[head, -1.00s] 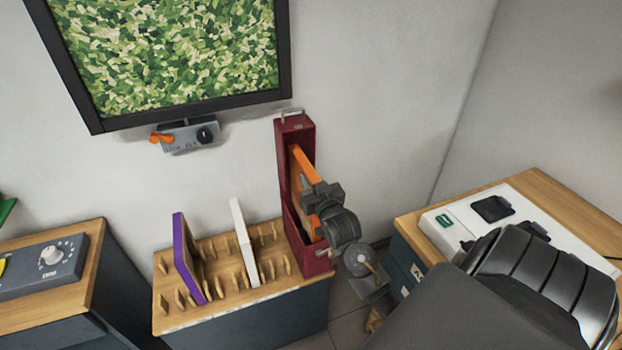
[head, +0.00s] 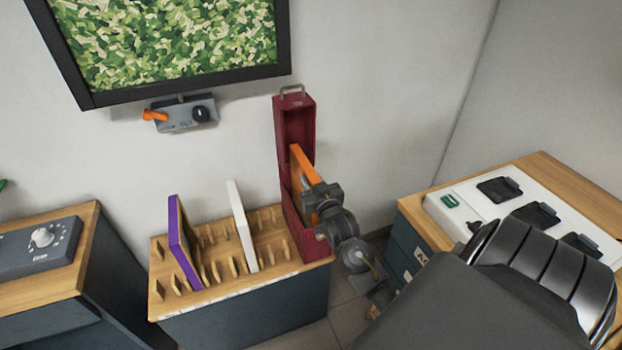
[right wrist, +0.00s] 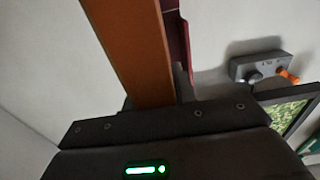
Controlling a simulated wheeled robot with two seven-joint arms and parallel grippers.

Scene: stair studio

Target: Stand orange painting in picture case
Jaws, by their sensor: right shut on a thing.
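The picture case (head: 294,122) is a tall dark red open-fronted box with a handle on top, upright at the right end of the rack cabinet. The orange painting (head: 305,161) is a thin panel, upright with its upper part inside the case opening. My right gripper (head: 316,198) is shut on its front edge. In the right wrist view the orange painting (right wrist: 135,50) rises from the jaws, with a strip of the red case (right wrist: 177,45) beside it. The painting's lower end is hidden behind the gripper. My left gripper is not in view.
A wooden slotted rack (head: 215,255) holds a purple panel (head: 181,240) and a white panel (head: 242,225), left of the case. A wall box with an orange lever (head: 184,115) is under the large green picture (head: 170,40). A white device panel (head: 500,215) lies on the right cabinet.

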